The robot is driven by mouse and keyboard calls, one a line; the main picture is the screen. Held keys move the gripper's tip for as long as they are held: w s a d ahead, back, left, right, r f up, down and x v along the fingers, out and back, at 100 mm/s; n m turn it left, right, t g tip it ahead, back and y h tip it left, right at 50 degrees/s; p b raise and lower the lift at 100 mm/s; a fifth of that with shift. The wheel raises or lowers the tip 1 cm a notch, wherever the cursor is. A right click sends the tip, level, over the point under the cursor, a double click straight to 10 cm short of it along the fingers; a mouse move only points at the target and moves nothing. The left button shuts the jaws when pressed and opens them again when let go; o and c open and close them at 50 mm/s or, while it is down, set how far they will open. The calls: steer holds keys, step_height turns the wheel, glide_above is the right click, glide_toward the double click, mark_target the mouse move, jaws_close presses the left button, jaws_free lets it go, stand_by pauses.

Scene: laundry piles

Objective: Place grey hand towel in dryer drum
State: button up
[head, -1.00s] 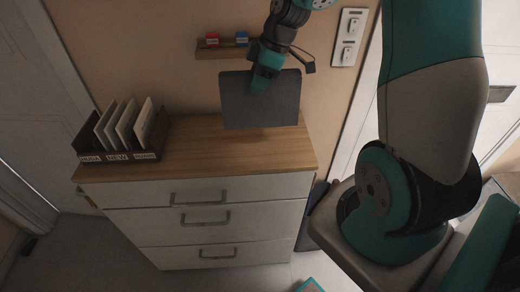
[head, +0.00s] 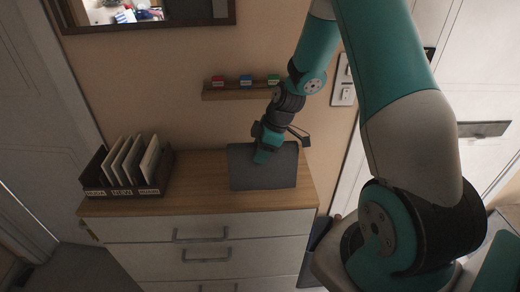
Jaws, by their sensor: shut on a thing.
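A flat, dark grey rectangular thing (head: 283,172) is in my gripper (head: 263,158), over the right half of a wooden dresser top. It looks stiff and flat, more like a panel or folder than a hanging towel. My gripper comes from above and is shut on it near its upper middle. I cannot tell whether its lower edge touches the dresser top. No dryer drum is in view.
The dresser (head: 200,203) has white drawers. A dark organizer (head: 130,190) with several upright folders stands at its left. A wall shelf (head: 232,92) with red, blue and green blocks is above. The dresser top between organizer and grey thing is clear.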

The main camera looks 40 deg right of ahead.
steer(key=shift+f, duration=0.1)
steer(key=shift+f+b, duration=0.3)
steer(key=shift+b, duration=0.1)
steer(key=o, duration=1)
steer(key=shift+o, duration=0.2)
steer(key=shift+r, duration=0.1)
steer(key=shift+r, duration=0.1)
